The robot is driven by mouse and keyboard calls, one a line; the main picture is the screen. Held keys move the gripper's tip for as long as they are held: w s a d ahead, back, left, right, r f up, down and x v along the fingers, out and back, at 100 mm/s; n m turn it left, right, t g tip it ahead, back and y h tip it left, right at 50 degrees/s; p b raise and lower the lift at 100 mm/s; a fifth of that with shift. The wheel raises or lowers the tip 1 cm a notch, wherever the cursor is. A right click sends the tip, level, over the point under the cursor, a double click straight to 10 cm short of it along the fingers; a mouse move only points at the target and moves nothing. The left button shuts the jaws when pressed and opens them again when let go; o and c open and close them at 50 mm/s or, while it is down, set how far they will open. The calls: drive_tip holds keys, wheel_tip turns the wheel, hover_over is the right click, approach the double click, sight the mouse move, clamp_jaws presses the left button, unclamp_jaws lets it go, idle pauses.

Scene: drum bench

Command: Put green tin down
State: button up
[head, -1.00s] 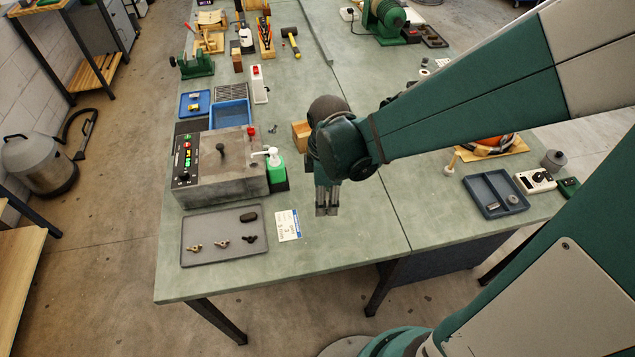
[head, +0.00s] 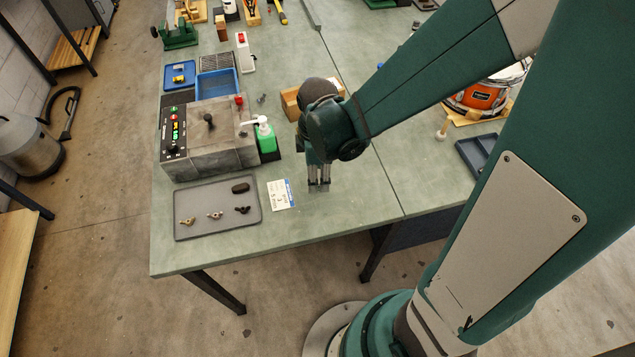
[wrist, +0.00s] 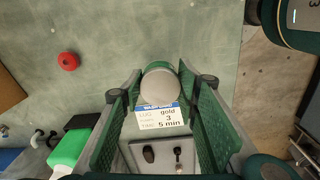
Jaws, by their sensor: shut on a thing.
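In the wrist view the green tin (wrist: 160,84) shows a round pale end and a strip of green side. It sits between the tips of my gripper (wrist: 161,92), which is shut on it. In the head view my gripper (head: 319,187) points down low over the front part of the bench, just right of the printed card. The tin cannot be clearly made out there, and I cannot tell whether it touches the bench top.
The printed card (head: 281,195) and grey tray (head: 217,222) with small parts lie left of my gripper. A green bottle (head: 266,137) and grey control box (head: 208,150) stand behind. A red round thing (wrist: 68,60) lies on the bench (head: 340,220). Bare bench lies around my gripper.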

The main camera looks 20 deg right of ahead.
drive_tip(key=shift+f+b, duration=0.35)
drive_tip(key=shift+f, duration=1.5)
drive_tip(key=shift+f, duration=0.25)
drive_tip(key=o, duration=0.9)
drive_tip(key=shift+r, duration=0.3)
drive_tip(key=shift+r+p, duration=1.15)
drive_tip(key=shift+r, duration=4.8)
drive_tip(key=shift+r, duration=0.1)
